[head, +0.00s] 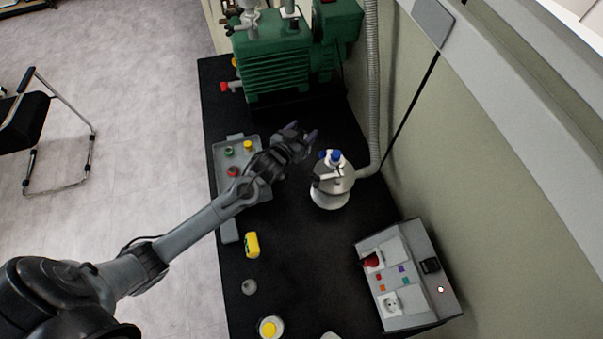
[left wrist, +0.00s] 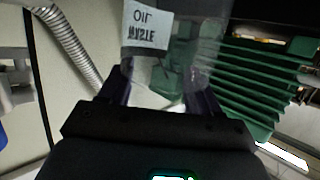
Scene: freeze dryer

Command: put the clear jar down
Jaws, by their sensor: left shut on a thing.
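My left gripper (head: 302,139) reaches over the black table (head: 310,255), between the green pump and a silver vessel. In the left wrist view its fingers (left wrist: 160,92) are shut on the clear jar (left wrist: 198,55). The jar is see-through and has a white label (left wrist: 149,28) with dark lettering. The jar's top is cut off by the frame edge. In the head view I cannot make out the jar against the black surface. My right gripper is not in view.
A green pump (head: 275,70) stands at the back. A silver vessel with a blue cap (head: 331,190) stands just right of my left gripper. A grey socket box (head: 408,275) is at front right. The table's middle front is clear.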

